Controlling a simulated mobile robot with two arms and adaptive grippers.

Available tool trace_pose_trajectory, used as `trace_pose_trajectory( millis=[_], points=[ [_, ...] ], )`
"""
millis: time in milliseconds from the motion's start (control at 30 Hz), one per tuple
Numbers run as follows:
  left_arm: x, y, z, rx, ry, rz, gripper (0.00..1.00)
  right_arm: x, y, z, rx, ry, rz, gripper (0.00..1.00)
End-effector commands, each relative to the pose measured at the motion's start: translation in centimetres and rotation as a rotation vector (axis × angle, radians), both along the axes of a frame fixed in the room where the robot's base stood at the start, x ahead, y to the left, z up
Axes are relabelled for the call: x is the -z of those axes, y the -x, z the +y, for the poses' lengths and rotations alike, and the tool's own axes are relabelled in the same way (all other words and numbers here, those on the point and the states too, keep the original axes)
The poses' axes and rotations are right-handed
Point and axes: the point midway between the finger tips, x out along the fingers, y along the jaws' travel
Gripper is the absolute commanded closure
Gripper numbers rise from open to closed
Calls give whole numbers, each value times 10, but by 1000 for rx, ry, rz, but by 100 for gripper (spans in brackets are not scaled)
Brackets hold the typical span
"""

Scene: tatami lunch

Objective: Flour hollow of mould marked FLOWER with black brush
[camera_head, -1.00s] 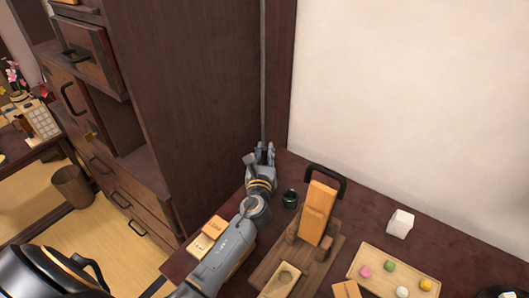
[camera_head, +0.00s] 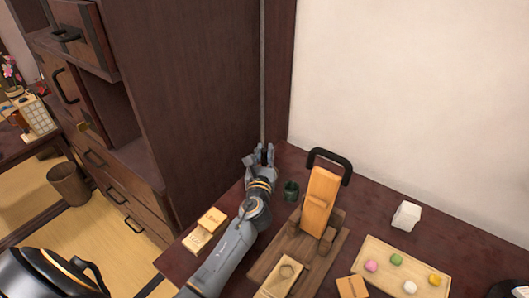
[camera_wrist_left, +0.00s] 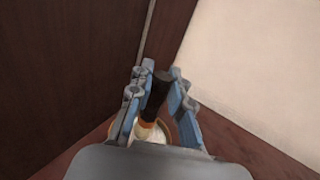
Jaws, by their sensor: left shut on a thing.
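My left gripper (camera_head: 263,153) is at the back left of the dark table, near the wall and cabinet. It is shut on the black brush (camera_wrist_left: 158,92), whose dark handle stands between the fingers in the left wrist view. Below the handle are an orange band and a pale lower end, over a round orange-rimmed container (camera_wrist_left: 175,128) with whitish contents; whether they touch is unclear. A light wooden mould (camera_head: 279,280) with a hollow lies at the front of the table. Two small wooden blocks (camera_head: 212,219) (camera_head: 197,239) carry marks too small to read. My right gripper is out of view.
An upright tilted wooden plank (camera_head: 320,197) and a black handle (camera_head: 333,158) stand on a wooden board (camera_head: 268,262). A dark green cup (camera_head: 291,189) is right of the gripper. A tray (camera_head: 378,249) holds several coloured sweets. A white block (camera_head: 406,215) stands behind it.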

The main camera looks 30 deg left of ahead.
Motion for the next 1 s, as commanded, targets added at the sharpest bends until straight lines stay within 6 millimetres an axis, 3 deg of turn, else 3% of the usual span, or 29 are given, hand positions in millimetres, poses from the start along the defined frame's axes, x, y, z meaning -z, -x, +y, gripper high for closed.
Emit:
trace_pose_trajectory(
  millis=[1000],
  points=[
    [9,0,0,0,-1,0,100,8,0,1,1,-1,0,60]
  ],
)
